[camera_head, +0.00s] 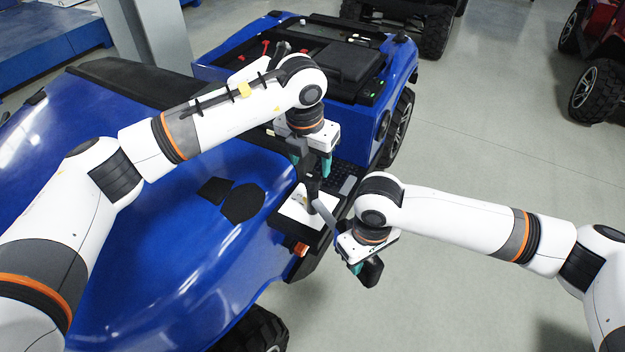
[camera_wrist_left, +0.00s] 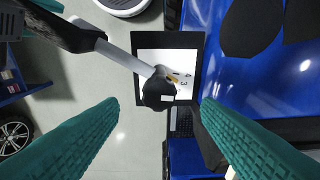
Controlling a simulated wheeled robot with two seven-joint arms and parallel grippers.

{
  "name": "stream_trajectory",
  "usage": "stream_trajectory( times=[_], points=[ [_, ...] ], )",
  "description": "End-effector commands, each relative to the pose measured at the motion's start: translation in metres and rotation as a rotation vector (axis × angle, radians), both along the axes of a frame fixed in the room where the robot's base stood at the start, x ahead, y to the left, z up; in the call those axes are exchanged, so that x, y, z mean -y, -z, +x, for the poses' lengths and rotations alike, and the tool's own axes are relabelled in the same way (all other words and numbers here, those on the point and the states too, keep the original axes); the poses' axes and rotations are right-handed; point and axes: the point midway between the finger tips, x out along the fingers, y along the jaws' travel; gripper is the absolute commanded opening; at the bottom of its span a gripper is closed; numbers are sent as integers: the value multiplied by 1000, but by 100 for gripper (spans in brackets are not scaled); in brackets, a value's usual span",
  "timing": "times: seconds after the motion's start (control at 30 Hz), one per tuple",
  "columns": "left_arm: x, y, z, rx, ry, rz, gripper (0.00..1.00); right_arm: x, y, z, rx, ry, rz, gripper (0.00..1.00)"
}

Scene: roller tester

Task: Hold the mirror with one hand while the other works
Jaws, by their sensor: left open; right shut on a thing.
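The mirror's black head (camera_head: 371,272) is at the right gripper, partly hidden by it. A grey stem (camera_head: 325,214) runs from it to a black base piece (camera_head: 312,187), which also shows in the left wrist view (camera_wrist_left: 157,90). My right gripper (camera_head: 358,266) is shut on the mirror at its head end. My left gripper (camera_head: 314,165) is open above the base piece. In the left wrist view, its teal fingers stand apart, with the base piece between them in the picture. I cannot tell whether they touch it.
A white sheet (camera_head: 293,207) with printed digits lies on a black panel under the base piece. A dark keyboard (camera_wrist_left: 181,121) is beside it. The blue vehicle (camera_head: 160,250) fills the left and centre. Grey floor (camera_head: 480,140) is open at the right.

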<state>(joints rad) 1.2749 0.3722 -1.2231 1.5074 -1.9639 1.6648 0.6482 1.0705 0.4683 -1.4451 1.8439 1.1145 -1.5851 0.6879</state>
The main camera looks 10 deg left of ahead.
Motion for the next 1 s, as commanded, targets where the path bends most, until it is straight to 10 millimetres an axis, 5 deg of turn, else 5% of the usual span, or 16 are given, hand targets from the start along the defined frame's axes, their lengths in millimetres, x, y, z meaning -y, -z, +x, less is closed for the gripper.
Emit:
stream_trajectory(
  times=[0.5, 0.93, 1.0],
  points=[
    [4, 62, 8, -4, -1, -4, 58, 1, 1, 0, -2, 0, -3, 0],
    [4, 69, 9, -2, 1, -5, 58, 1, 1, 0, -2, 0, -3, 0],
    [4, 69, 9, -2, 1, -5, 47, 1, 1, 0, -2, 0, -3, 0]
  ],
)
